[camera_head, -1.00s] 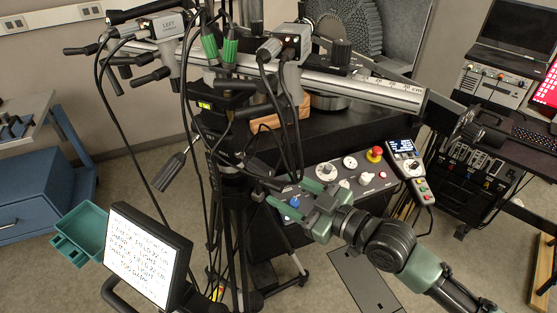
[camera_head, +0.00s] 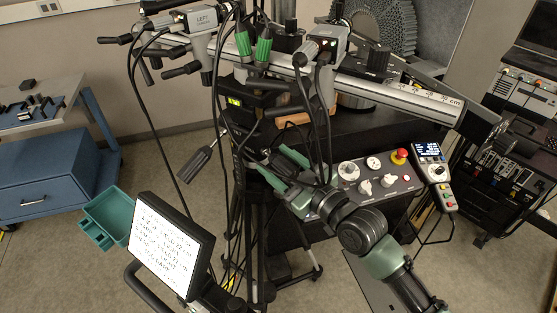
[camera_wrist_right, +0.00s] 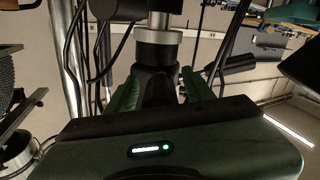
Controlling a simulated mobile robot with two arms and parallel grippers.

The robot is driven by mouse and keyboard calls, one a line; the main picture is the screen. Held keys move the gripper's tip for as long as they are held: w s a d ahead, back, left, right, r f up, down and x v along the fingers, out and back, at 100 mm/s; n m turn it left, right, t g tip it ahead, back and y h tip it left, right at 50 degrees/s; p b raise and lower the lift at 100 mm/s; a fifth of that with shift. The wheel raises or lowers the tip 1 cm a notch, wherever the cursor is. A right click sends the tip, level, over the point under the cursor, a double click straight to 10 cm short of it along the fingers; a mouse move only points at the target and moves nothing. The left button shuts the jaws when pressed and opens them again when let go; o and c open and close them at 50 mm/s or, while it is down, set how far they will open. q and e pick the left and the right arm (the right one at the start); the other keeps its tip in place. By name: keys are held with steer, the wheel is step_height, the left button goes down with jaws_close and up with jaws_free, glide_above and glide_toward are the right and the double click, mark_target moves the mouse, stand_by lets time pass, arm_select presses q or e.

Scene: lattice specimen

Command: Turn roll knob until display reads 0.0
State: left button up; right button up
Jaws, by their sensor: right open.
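My right gripper (camera_head: 272,166) is open, its two green fingers reaching toward the black tripod head under the camera bar. In the right wrist view the gripper (camera_wrist_right: 160,88) has a finger on each side of a dark knob-like part (camera_wrist_right: 157,86) below a silver collar. I cannot tell whether the fingers touch it, or whether it is the roll knob. A small display (camera_head: 235,102) glows yellow-green on a black box under the bar; its digits are too small to read. My left gripper is not in view.
Cables hang from the camera bar (camera_head: 415,98) close to my right gripper. A control panel (camera_head: 375,180) with knobs and a red button lies right of it. A tilted note screen (camera_head: 172,243) and a teal bin (camera_head: 108,217) stand at the lower left.

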steer(key=c, duration=0.9)
jaws_close()
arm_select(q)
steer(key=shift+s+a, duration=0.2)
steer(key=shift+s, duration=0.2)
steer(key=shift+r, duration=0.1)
arm_select(e)
steer(key=shift+m, duration=0.3)
steer(key=m+p, duration=0.1)
steer(key=m, duration=0.2)
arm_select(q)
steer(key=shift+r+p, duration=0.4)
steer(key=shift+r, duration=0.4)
arm_select(e)
steer(key=m, duration=0.4)
steer(key=shift+s+a+m+y, duration=0.1)
steer(key=shift+m+y, duration=0.2)
